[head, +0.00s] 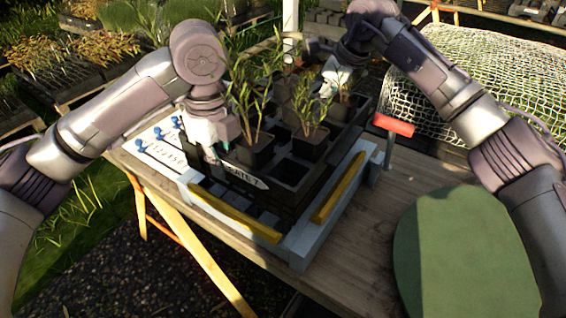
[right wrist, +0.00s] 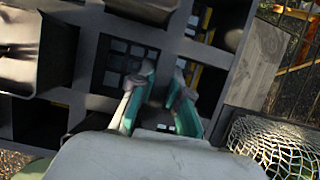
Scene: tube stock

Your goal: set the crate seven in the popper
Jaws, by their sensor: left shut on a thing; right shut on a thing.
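Crate seven is a dark celled crate (head: 285,200) with a white label reading CRATE 7, holding several potted seedlings. In the head view it is over the popper (head: 306,244), a pale frame with yellow strips. Dark blocks of the popper show below the crate's near side; whether the crate touches them I cannot tell. My left gripper (head: 214,148) is shut on the crate's left side, near the label. My right gripper (head: 332,82) is shut on the crate's far side; its fingers (right wrist: 158,95) show against the dark cells (right wrist: 125,62) in the right wrist view.
A red-topped post (head: 393,125) stands just right of the popper. A green round surface (head: 465,255) lies at the right front, and a netted heap (head: 500,75) is at the back right. Blue-knobbed pins with numbers (head: 155,150) line the popper's left. Bare wooden table (head: 350,265) shows in front.

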